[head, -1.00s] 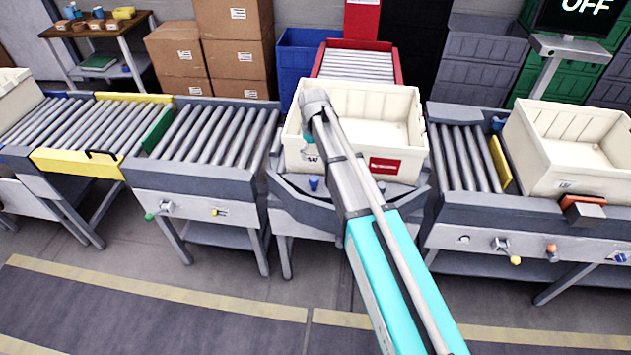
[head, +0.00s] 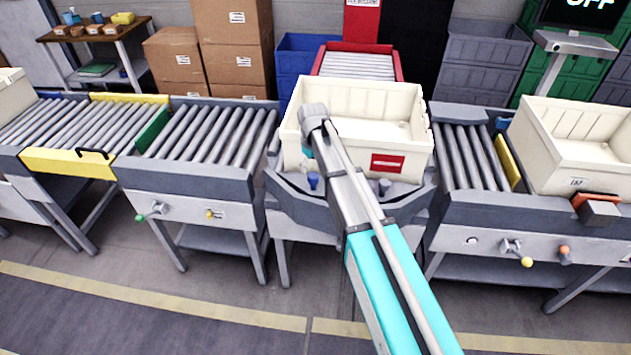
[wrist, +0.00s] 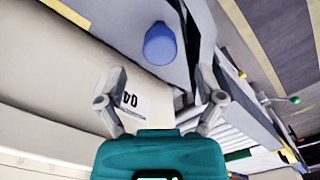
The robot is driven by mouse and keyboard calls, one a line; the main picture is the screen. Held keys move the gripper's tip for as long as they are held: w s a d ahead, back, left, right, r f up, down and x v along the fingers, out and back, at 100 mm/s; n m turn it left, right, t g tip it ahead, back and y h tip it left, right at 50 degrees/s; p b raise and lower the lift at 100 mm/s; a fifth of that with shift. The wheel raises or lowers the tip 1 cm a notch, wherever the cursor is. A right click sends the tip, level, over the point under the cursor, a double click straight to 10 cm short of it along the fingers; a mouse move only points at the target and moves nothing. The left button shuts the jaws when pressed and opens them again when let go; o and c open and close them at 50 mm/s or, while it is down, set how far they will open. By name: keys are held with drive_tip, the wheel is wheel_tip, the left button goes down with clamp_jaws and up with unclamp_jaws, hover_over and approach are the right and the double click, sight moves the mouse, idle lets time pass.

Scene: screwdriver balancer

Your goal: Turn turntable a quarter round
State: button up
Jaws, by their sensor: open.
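The turntable (head: 290,193) is the grey station in the middle of the conveyor line, with clipped corners. A cream tote (head: 345,97) with a red label sits on top. In the wrist view my gripper (wrist: 160,78) is open and empty, its fingers spread. The blue knob (wrist: 160,45) lies beyond the fingertips, between their lines and apart from them. The tote's side and white label (wrist: 130,101) show behind. In the head view my arm mostly hides the gripper.
Roller conveyors flank the turntable at left (head: 205,135) and right (head: 465,155). A red-framed conveyor (head: 358,65) meets it at the back. A second cream tote (head: 575,150) stands on the right conveyor. The floor in front is clear.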

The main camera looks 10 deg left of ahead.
sight(313, 175)
drive_tip(key=shift+f+b, duration=1.95)
drive_tip(key=shift+f, duration=0.3)
